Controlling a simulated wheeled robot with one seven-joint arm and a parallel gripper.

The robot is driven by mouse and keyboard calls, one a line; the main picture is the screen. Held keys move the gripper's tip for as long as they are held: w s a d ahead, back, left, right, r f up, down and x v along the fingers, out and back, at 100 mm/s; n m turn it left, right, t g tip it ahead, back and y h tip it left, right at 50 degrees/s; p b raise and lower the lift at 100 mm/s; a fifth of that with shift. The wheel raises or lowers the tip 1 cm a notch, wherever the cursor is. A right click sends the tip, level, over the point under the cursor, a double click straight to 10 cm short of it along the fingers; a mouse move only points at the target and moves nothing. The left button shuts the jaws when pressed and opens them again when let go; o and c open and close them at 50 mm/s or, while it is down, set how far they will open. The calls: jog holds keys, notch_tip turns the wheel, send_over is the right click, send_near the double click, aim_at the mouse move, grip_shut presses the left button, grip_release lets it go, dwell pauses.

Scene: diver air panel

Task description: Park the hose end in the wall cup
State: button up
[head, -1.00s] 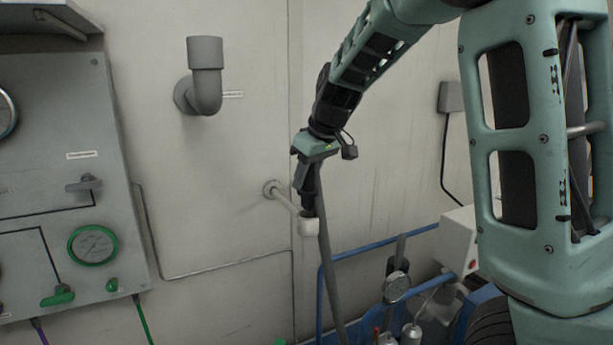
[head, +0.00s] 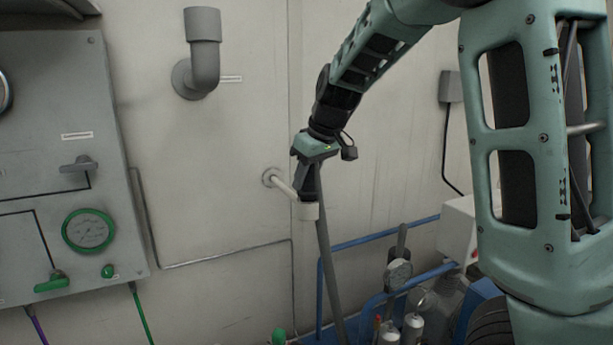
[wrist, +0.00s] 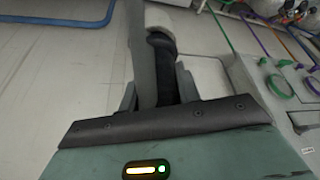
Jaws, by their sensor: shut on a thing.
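The grey hose (head: 328,270) hangs down beside the cup.
A grey pipe elbow (head: 203,55) sticks out of the wall at upper left. A grey gauge panel (head: 60,150) with green handles is at left. A blue rail frame (head: 375,238) with bottles and a gauge stands below right.

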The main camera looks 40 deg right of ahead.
jog(key=shift+f+b, duration=0.35)
jog(key=shift+f, duration=0.2)
jog(key=o, duration=1.1)
jog(key=shift+o, duration=0.2)
jog(key=shift+r, duration=0.1)
jog(key=b+v, duration=0.2)
jog(key=v, duration=1.5)
jog(key=shift+r, duration=0.1)
